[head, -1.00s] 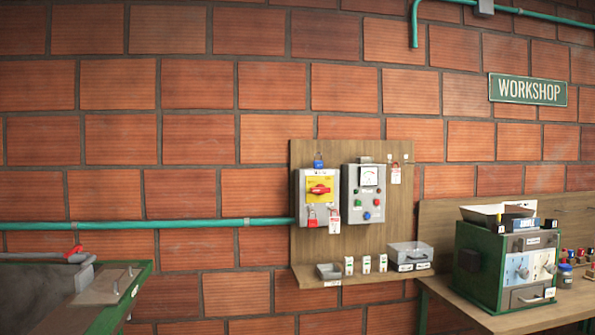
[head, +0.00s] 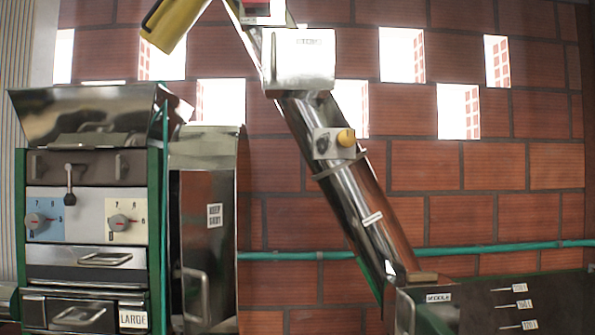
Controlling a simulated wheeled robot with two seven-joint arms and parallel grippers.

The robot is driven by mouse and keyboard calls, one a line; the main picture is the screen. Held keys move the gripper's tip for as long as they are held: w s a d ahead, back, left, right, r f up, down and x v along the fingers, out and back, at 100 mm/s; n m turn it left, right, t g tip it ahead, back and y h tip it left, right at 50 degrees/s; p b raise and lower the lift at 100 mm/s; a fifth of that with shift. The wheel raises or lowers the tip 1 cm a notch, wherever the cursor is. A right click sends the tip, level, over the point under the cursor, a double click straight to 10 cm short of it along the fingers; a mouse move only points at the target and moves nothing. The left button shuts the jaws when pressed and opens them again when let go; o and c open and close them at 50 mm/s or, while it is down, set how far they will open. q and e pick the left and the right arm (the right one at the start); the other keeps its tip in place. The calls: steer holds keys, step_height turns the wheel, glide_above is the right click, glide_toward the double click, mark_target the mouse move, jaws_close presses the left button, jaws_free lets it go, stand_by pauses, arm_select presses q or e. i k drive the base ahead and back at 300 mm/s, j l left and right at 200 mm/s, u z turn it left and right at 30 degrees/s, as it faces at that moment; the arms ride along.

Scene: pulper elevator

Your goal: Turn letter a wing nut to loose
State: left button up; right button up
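A green-framed machine stands at the left of the head view. Its front has a blue plate (head: 52,212) with a grey and red knob-like part (head: 37,220) and a small letter that looks like A below it. Beside it, a cream plate (head: 134,228) carries a similar part (head: 120,222) with another small letter below. I cannot tell whether either part is a wing nut, or whether it is tight or loose. A lever with a dark knob (head: 70,198) hangs between the plates. Neither of my grippers is in view.
Drawers with handles (head: 104,259) lie below the plates, one labelled LARGE. A metal door (head: 208,240) marked KEEP SHUT stands to the right. A slanted metal tube (head: 345,195) runs down to a dark tank (head: 500,305) at the lower right.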

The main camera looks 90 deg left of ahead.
mark_target(38, 166)
steer(key=u, duration=4.2)
steer(key=i+j+z, duration=0.1)
steer(key=i+z, duration=0.2)
steer(key=i, duration=0.2)
steer(key=i+j+z, duration=0.3)
steer(key=i, duration=0.2)
steer(key=l, duration=0.1)
